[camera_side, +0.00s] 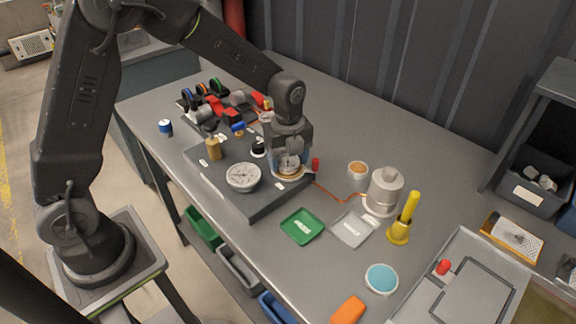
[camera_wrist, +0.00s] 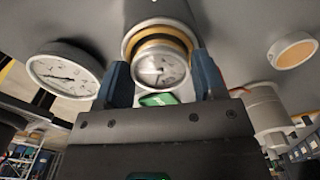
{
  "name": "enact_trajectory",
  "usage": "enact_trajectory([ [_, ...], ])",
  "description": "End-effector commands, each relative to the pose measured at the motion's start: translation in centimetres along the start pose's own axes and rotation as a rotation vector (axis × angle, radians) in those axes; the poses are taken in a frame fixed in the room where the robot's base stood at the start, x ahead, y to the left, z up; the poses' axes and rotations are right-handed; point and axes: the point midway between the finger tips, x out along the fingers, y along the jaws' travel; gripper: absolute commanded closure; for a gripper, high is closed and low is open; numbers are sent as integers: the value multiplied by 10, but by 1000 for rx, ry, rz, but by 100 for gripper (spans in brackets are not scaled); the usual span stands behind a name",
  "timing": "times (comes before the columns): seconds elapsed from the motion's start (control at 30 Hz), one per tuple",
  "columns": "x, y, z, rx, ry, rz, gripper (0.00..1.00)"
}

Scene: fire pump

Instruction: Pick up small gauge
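The small gauge (camera_wrist: 160,68) has a round white dial and sits between the two blue fingers of my gripper (camera_wrist: 163,75) in the wrist view. A brass-coloured ring (camera_wrist: 150,41) shows just behind it. In the side view, the small gauge (camera_side: 289,162) is at the right part of the dark pump board (camera_side: 243,200), directly below my gripper (camera_side: 290,158), with the ring around its lower side. The fingers are on either side of the gauge and very close to it. I cannot tell whether they touch it.
A larger white gauge (camera_side: 243,177) lies on the board to the left, close to my gripper. A brass fitting (camera_side: 214,148) and a red part (camera_side: 316,164) stand nearby. A green tray (camera_side: 302,226), a grey tray (camera_side: 351,229), a grey cylinder (camera_side: 384,190) and a yellow tool (camera_side: 403,222) are to the right.

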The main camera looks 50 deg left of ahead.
Motion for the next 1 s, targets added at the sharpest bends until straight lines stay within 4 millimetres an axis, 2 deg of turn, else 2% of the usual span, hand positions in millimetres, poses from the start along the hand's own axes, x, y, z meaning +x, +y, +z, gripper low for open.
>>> enact_trajectory([
  [0.03, 0, 0, 0, 0, 0, 0, 42],
  [0.4, -1, 0, 0, 0, 0, -1, 75],
  [0.73, -9, -1, 0, 0, -1, -2, 75],
  [0.87, -25, -1, 0, 0, -1, -4, 75],
  [0.97, -45, -1, 0, 0, -2, -7, 75],
  [1.0, -49, 7, 9, -6, -2, -4, 75],
])
